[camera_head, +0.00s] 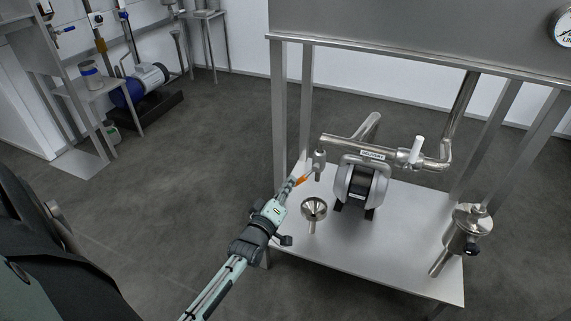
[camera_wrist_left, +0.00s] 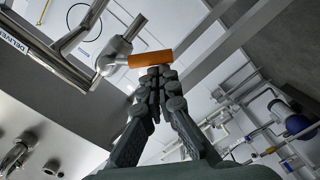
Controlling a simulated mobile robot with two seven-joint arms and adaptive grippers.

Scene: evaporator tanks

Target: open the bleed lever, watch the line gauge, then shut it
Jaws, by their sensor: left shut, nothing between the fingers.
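The bleed lever (camera_head: 301,180) has an orange grip and points to the lower left from its small metal valve (camera_head: 319,160) by the delivery pipe. The orange lever (camera_wrist_left: 150,59) also crosses the upper middle of the left wrist view. My left gripper (camera_head: 291,186) is shut and empty, its fingertips (camera_wrist_left: 158,75) right at the lever's edge; I cannot tell whether they touch it. The line gauge (camera_head: 563,28) is cut off at the top right, and its reading is too small to tell. My right gripper is not in view.
A funnel (camera_head: 314,209) stands on the steel table (camera_head: 404,245) near my left gripper. The pump (camera_head: 357,186), a white-handled valve (camera_head: 416,151) and a metal strainer-like vessel (camera_head: 468,223) are to the right. Steel posts (camera_head: 279,110) rise behind. Floor is free at left.

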